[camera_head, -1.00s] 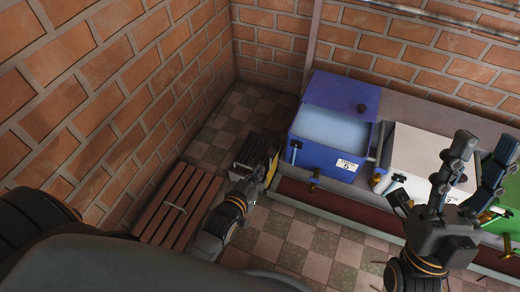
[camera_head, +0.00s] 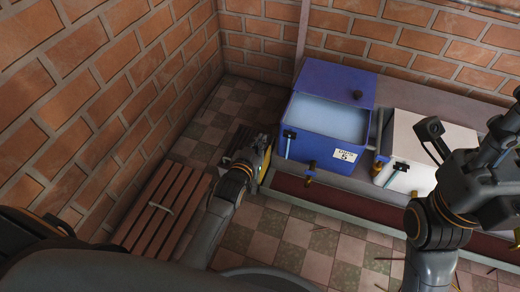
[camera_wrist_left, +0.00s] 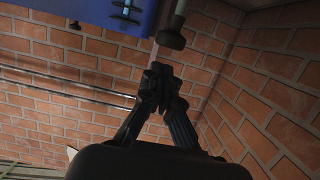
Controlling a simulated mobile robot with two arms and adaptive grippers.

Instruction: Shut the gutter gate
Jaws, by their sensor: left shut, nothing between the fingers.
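The gutter is a dark red channel (camera_head: 310,192) running along the foot of the boxes. At its left end a yellow plate (camera_head: 265,164), which may be the gutter gate, shows partly beside my left gripper (camera_head: 258,146). The gripper hides much of it, so I cannot tell whether it is open or whether I touch it. In the left wrist view my left gripper (camera_wrist_left: 158,76) has its fingers together, with nothing between them. My right gripper (camera_head: 472,128) is raised at the right, fingers spread apart and empty.
A blue box (camera_head: 300,148) with an open lid and a white box (camera_head: 432,130) stand behind the gutter. A slatted wooden panel (camera_head: 150,225) lies at the left by the brick wall (camera_head: 90,90).

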